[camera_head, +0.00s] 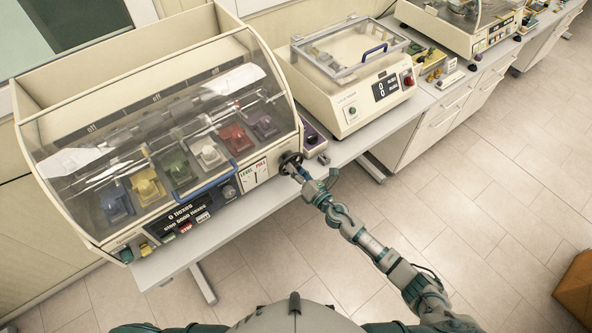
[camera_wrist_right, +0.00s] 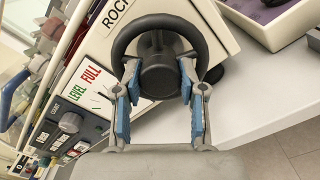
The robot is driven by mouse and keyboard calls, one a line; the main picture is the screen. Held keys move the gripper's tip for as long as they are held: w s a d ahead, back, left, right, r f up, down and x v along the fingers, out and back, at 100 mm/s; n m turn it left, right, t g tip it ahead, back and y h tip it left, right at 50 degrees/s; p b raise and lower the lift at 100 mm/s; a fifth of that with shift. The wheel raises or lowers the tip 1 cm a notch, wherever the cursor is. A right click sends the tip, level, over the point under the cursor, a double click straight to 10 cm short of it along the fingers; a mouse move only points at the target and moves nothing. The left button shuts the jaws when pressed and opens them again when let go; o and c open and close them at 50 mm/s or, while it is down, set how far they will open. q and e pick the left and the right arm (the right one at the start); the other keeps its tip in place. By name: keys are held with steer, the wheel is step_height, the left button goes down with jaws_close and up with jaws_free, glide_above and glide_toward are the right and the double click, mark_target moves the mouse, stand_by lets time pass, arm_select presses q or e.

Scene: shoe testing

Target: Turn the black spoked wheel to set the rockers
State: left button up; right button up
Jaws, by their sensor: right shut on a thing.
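The black spoked wheel (camera_head: 291,159) is on the right end of the long cream machine with the clear curved cover. In the right wrist view the wheel (camera_wrist_right: 160,22) shows its rim and its round hub, next to a label starting "ROC". My right gripper (camera_head: 300,172) is at the wheel. In the wrist view the blue-padded fingers of the right gripper (camera_wrist_right: 160,77) are shut on the wheel, one on each side of the hub. Part of the lower rim is hidden by the fingers. My left gripper is out of view.
The machine's front panel holds a LEVEL/FULL dial (camera_head: 254,174), a counter display (camera_head: 180,214) and buttons. Several coloured shoe-like pieces sit under the cover (camera_head: 200,95). A purple-topped box (camera_head: 313,138) stands right of the wheel, before another cream machine (camera_head: 345,100).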

steer(key=shift+w+d+r+m, duration=0.1)
steer(key=shift+m, duration=0.8)
steer(key=o, duration=1)
steer(key=shift+o, duration=0.7)
steer(key=shift+w, duration=0.1)
steer(key=v, duration=1.2)
